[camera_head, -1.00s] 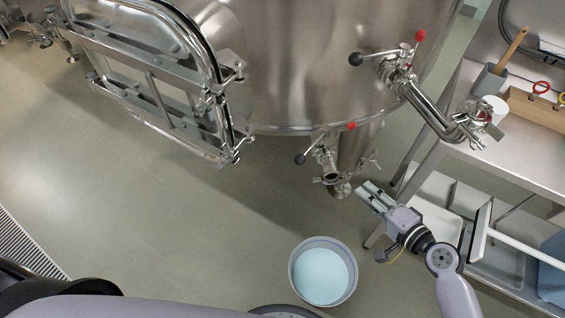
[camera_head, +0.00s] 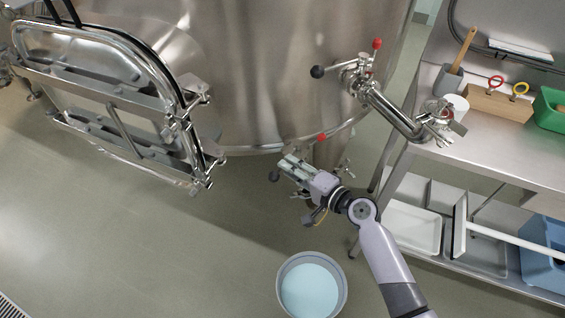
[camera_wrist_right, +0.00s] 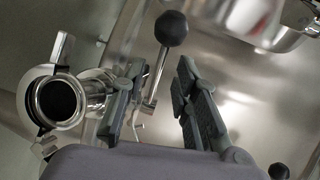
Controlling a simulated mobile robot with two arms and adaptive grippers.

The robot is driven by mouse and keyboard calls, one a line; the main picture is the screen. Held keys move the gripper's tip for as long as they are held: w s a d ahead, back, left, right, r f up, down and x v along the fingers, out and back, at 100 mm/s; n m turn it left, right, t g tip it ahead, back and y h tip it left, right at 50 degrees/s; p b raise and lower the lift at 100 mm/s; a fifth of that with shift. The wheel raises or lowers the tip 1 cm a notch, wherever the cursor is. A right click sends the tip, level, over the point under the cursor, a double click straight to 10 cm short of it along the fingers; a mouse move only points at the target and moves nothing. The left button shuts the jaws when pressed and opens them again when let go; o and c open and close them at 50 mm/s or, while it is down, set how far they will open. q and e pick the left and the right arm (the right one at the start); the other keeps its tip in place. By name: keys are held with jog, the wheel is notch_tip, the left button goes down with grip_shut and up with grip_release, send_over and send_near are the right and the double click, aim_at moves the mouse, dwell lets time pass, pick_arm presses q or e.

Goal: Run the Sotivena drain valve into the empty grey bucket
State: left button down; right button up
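A steel vat (camera_head: 260,70) has a lower drain valve, partly hidden behind my right gripper. Its black ball knob (camera_head: 274,174) and a red knob (camera_head: 321,137) show. My right gripper (camera_head: 287,163) is at this valve. In the right wrist view the gripper (camera_wrist_right: 160,75) is open; the black knob (camera_wrist_right: 172,28) and its lever show between and beyond the fingers, and contact cannot be told. An open pipe outlet (camera_wrist_right: 57,102) is left of the fingers. A grey bucket (camera_head: 342,301) stands on the floor below; a pale blue surface (camera_head: 311,290) shows inside. My left gripper is out of view.
An upper valve has a black knob (camera_head: 317,71), a red knob (camera_head: 376,43) and a slanting pipe (camera_head: 392,110). An open hatch door (camera_head: 105,95) juts out at left. A steel table (camera_head: 500,150) with trays below stands at right. The floor at left is clear.

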jog(key=shift+x, duration=1.8)
jog(key=shift+c, duration=0.5)
grip_shut()
